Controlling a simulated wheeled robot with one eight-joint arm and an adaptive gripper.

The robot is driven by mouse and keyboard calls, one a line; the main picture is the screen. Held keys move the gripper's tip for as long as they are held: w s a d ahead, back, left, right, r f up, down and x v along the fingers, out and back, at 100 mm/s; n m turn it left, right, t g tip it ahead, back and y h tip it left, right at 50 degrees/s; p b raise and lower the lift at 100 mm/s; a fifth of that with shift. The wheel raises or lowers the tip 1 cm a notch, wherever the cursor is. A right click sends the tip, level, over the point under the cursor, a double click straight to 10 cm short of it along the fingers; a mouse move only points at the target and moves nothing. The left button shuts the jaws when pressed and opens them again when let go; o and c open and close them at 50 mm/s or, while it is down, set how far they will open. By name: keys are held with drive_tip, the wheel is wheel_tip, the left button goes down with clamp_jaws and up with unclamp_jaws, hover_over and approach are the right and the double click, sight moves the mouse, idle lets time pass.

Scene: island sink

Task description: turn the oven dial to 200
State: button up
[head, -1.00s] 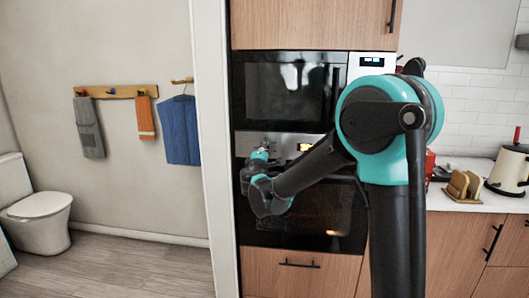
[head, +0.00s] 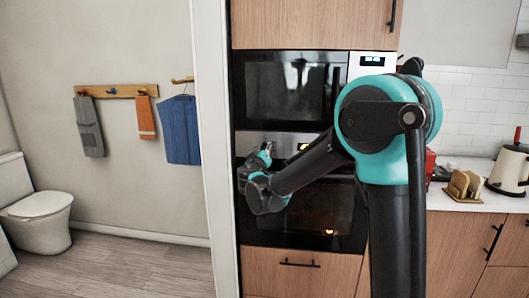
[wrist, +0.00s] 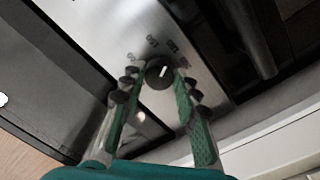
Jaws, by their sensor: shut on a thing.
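The oven dial (wrist: 162,67) is a round black knob with a white pointer line, on a silver control panel (wrist: 120,45). In the wrist view, the line tilts toward the upper right. My gripper (wrist: 157,78) is shut on the dial, with one green-padded finger on each side. In the head view, my gripper (head: 264,153) is at the left part of the oven panel and the dial is hidden behind it. The oven (head: 325,215) has a dark glass door with an orange glow inside.
A microwave (head: 285,90) is built in above the oven, with a wooden drawer (head: 300,272) below. A white door frame (head: 212,150) stands close on the left. A counter on the right holds a toast rack (head: 463,184) and a cream kettle (head: 510,168).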

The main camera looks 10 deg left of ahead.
drive_tip(key=m, duration=0.4)
drive_tip(key=shift+m, duration=2.3)
drive_tip(key=o, duration=1.2)
drive_tip(key=shift+a, duration=0.1)
drive_tip(key=shift+s, duration=0.1)
drive_tip(key=s, duration=1.1)
drive_tip(key=shift+s+a+r, duration=0.1)
drive_tip(key=shift+s+a, duration=0.3)
